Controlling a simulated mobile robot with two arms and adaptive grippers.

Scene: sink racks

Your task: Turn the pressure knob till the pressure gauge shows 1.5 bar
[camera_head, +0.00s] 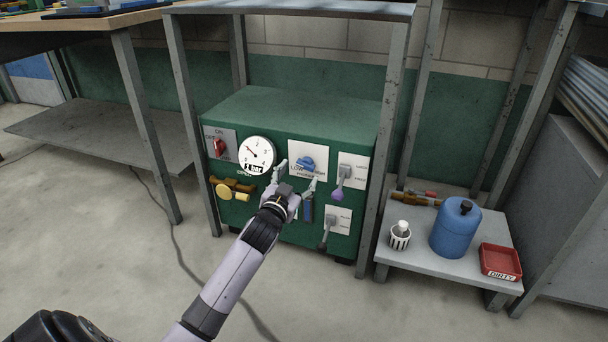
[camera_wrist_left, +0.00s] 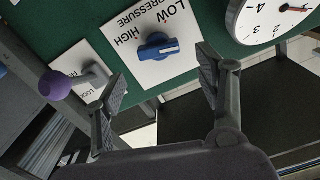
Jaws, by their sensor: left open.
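The blue pressure knob (camera_head: 305,163) is on a white plate marked LOW and HIGH on the front of a green cabinet. It also shows in the left wrist view (camera_wrist_left: 158,46), its handle lying nearly level. The round white pressure gauge (camera_head: 257,154) is left of the knob; its label reads 1 bar and its needle points up and left. Part of the gauge shows in the wrist view (camera_wrist_left: 278,16). My left gripper (camera_head: 296,177) is open and empty in front of the knob, its fingers (camera_wrist_left: 161,80) apart and not touching it. My right gripper is not in view.
A red switch (camera_head: 219,147), a yellow valve (camera_head: 231,189) and a purple-tipped lever (camera_head: 341,184) surround the knob. Another lever (camera_head: 326,236) is below. Metal posts flank the cabinet. A low table (camera_head: 420,258) at the right holds a blue canister (camera_head: 455,229) and a red tray (camera_head: 500,261).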

